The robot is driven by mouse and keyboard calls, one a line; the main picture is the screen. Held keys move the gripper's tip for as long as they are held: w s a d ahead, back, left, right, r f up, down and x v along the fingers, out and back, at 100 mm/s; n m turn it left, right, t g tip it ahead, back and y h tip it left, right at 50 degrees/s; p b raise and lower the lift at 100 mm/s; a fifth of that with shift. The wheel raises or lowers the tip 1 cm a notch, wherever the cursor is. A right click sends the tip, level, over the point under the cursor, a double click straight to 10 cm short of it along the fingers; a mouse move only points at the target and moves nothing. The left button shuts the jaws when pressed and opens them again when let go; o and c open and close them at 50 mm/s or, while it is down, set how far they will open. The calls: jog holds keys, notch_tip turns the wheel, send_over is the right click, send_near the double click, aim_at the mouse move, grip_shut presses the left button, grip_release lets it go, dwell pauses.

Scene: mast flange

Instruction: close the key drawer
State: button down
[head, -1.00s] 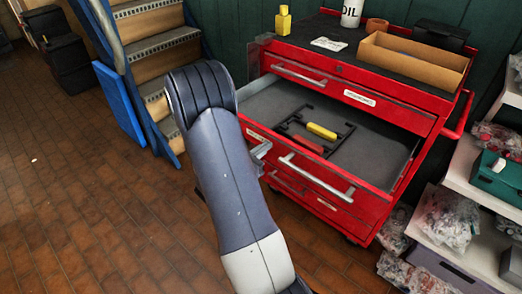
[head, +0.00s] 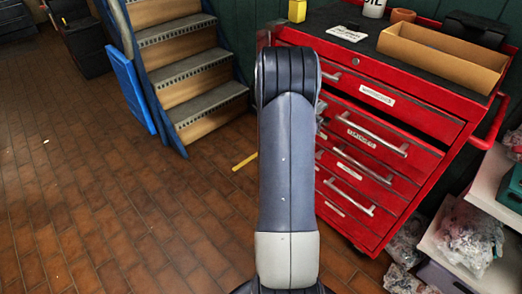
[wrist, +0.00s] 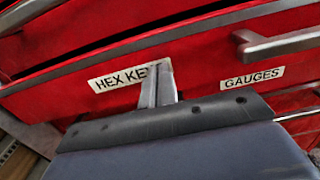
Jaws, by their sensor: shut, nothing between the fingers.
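The red tool cabinet (head: 440,160) stands right of my arm in the head view. The drawer (head: 408,162) that stood open is now pushed in, with a narrow dark gap above its front; I cannot tell if it is fully shut. In the wrist view, a red drawer front (wrist: 205,58) bears a label reading "HEX KE" (wrist: 122,78), its end hidden by my fingers. My gripper (wrist: 160,70) is shut and empty, its tips at that front; I cannot tell if they touch. In the head view my arm hides the gripper.
A "GAUGES" label (wrist: 252,79) and a silver handle (wrist: 275,45) lie right of my fingers. Blue-sided stairs (head: 190,80) stand left of the cabinet. A white shelf (head: 470,245) with bagged parts is at the right. A yellow strip (head: 244,161) lies on the floor.

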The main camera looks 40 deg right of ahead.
aim_at(327, 101)
jog(key=d, duration=0.4)
jog(key=shift+w+d+b, duration=0.2)
jog(key=shift+b, duration=0.2)
jog(key=shift+d+r, duration=0.15)
jog(key=shift+d, duration=0.05)
jog(key=shift+r, duration=0.1)
jog(key=shift+a, duration=0.1)
